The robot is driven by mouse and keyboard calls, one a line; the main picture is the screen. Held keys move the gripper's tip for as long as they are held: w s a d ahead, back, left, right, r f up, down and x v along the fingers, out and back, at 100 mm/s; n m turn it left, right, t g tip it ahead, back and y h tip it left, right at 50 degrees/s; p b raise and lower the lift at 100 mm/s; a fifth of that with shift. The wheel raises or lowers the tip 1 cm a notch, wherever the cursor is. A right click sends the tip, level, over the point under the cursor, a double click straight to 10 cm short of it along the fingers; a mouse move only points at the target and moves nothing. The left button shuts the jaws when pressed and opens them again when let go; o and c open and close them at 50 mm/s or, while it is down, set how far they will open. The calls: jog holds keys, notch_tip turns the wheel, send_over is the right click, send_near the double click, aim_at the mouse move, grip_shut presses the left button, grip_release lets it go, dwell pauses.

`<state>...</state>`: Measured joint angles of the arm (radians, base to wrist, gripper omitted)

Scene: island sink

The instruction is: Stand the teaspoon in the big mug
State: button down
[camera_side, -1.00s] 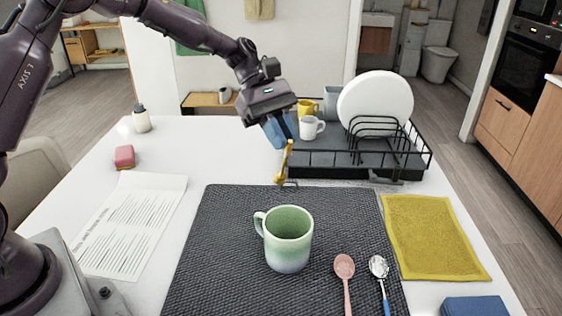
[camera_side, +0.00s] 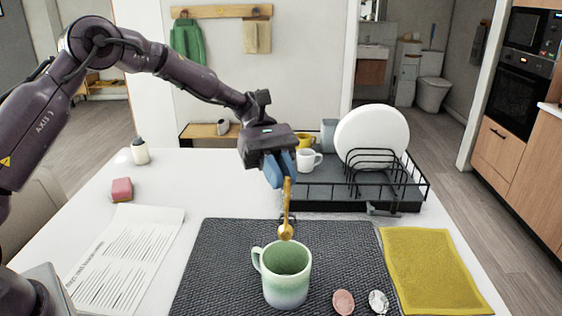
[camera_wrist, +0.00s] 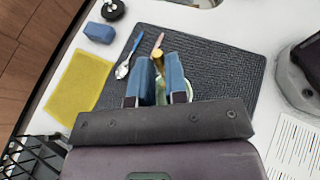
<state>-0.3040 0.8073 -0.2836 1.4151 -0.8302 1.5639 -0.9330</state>
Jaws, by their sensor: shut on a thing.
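A gold teaspoon (camera_side: 287,208) hangs nearly upright, bowl down, from my gripper (camera_side: 282,180). My gripper's blue fingers are shut on its handle. In the side view the spoon's bowl shows just above the far rim of the big mug; whether it is directly over the opening I cannot tell. The big mug (camera_side: 286,290), pale green fading to blue-white, stands upright on the dark mat, handle to the left. In the wrist view the spoon (camera_wrist: 157,62) shows between the fingertips (camera_wrist: 158,68), and the mug is mostly hidden behind the fingers.
A pink spoon (camera_side: 343,302) and a blue-handled spoon (camera_wrist: 122,71) lie on the dark mat (camera_side: 215,270) beside the mug. A black dish rack (camera_side: 345,195) with a plate and smaller mugs stands behind. A yellow cloth (camera_side: 430,265) lies right, a printed sheet (camera_side: 125,250) left.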

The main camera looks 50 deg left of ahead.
aim_at(286, 231)
jog(key=shift+f, duration=4.85)
jog(key=c, duration=1.1)
grip_release()
jog(key=shift+o, duration=0.2)
jog(key=v, duration=1.3)
